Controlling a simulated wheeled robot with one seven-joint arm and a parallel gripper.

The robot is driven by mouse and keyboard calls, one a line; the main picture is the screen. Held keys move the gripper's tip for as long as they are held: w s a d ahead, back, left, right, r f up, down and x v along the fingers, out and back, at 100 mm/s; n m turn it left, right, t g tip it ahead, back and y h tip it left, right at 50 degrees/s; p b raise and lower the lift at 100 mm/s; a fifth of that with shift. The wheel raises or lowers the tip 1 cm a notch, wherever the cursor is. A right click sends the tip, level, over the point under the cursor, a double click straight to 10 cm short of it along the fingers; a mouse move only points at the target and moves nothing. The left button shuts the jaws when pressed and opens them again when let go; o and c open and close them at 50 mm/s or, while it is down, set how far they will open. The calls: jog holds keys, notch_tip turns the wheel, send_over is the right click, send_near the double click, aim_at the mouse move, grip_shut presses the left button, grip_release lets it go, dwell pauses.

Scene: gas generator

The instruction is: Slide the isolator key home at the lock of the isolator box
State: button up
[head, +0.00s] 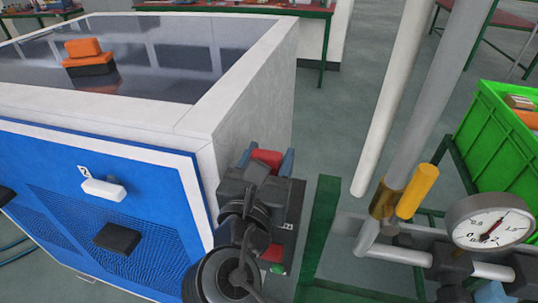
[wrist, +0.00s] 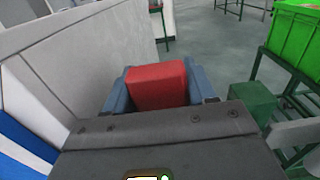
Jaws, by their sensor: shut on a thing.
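My gripper (head: 267,157) is at the right side of the white and blue generator cabinet, seen from above and behind. Its blue fingers are shut on a red block, which I take to be the handle of the isolator key (head: 266,158). In the wrist view the red block (wrist: 157,84) fills the space between the two blue fingers (wrist: 158,85). The lock and the key's tip are hidden, so I cannot tell how far in the key sits.
The cabinet (head: 252,100) stands close on the left. A green post (head: 320,235), pipes (head: 412,100), a yellow handle (head: 417,190) and a pressure gauge (head: 490,222) crowd the right. A green crate (head: 490,125) stands farther right. Open floor lies beyond the gripper.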

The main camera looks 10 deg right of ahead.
jog(key=shift+f, duration=0.5)
jog(key=o, duration=1.2)
jog(key=shift+c, duration=0.2)
jog(key=b+v, duration=0.1)
jog(key=v, duration=0.6)
jog(key=shift+s, duration=0.35)
jog(key=shift+a, duration=0.15)
